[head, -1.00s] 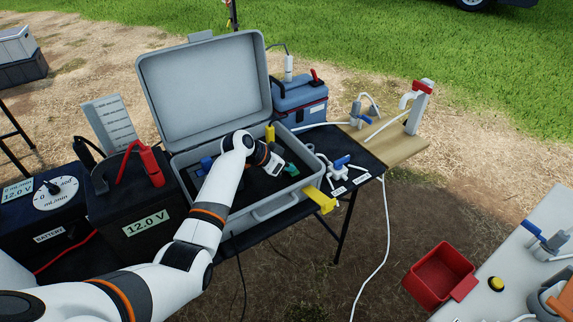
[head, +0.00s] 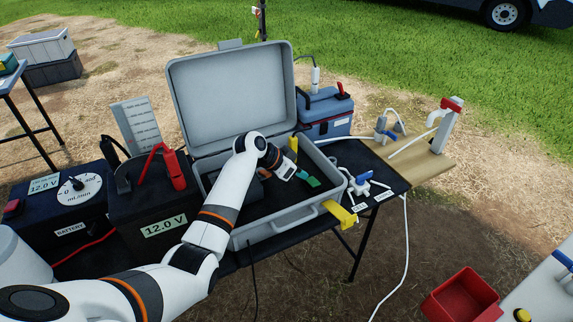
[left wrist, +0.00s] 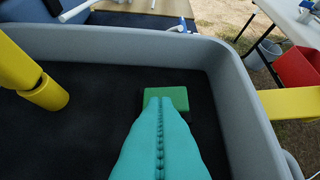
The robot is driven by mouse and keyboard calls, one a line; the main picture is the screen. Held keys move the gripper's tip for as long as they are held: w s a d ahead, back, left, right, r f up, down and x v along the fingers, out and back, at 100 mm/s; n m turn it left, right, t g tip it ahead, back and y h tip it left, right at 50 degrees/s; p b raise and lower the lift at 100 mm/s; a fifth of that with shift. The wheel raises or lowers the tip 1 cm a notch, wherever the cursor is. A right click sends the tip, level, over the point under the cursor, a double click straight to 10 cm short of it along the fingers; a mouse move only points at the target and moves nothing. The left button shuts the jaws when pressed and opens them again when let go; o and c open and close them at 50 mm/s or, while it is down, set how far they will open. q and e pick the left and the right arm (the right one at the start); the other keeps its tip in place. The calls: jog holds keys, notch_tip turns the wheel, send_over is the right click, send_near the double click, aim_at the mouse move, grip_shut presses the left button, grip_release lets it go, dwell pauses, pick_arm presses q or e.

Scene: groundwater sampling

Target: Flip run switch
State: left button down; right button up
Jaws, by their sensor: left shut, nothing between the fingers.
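A dark control box with a white mL/min dial (head: 79,189) and a 12.0 V label stands at the left end of the table. A small red part (head: 13,208), which looks like a switch, sits on its left side; its setting is too small to tell. My left gripper (head: 301,174) is inside the open grey case, far to the right of the box. In the left wrist view its teal fingers (left wrist: 160,102) are shut together and empty. Their tips point at a green block (left wrist: 181,96) on the case floor and partly cover it. My right gripper is not in view.
A black 12.0 V battery (head: 150,222) with a red clamp stands between the control box and the grey case (head: 283,229). The case's raised lid (head: 232,95) stands behind my arm. A red bin (head: 462,296) is at lower right.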

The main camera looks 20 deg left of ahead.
pick_arm(q)
jog(key=v, duration=0.9)
jog(key=shift+s+r, duration=0.2)
jog(key=shift+r, duration=0.1)
